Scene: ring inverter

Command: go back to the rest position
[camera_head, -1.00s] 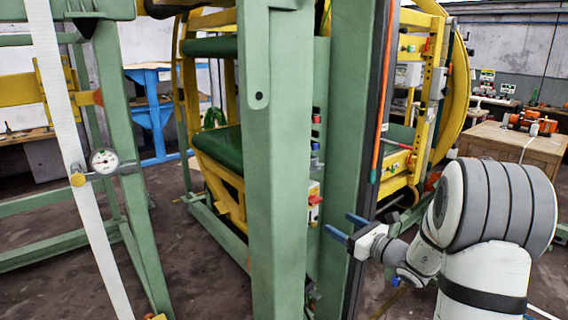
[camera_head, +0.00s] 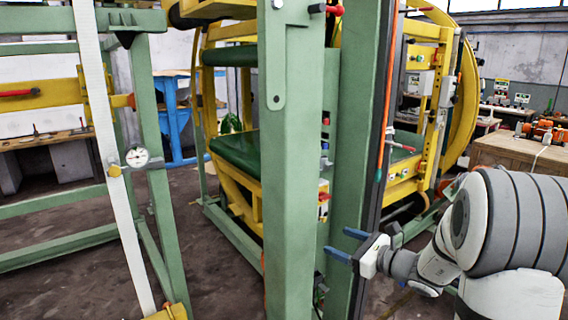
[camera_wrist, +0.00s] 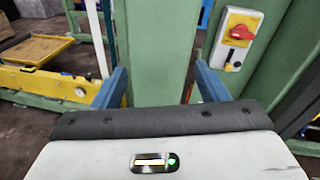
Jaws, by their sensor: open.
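My gripper (camera_head: 346,245) is at the right of the head view, its two blue fingers apart and nothing between them. It points left toward the green posts of the ring inverter (camera_head: 288,170). In the wrist view the open fingers (camera_wrist: 160,88) frame a green post a little ahead. A box with a red rotary switch (camera_wrist: 238,38) is on the green frame, right of the fingers. The yellow ring (camera_head: 462,90) of the machine stands behind the posts. My white and grey arm fills the lower right of the head view.
A green frame with a pressure gauge (camera_head: 137,157) and a white strap stands at the left. A blue stand (camera_head: 172,115) is behind it. A wooden workbench (camera_head: 520,152) with orange tools is at the far right. Dark floor (camera_head: 75,285) is open at the lower left.

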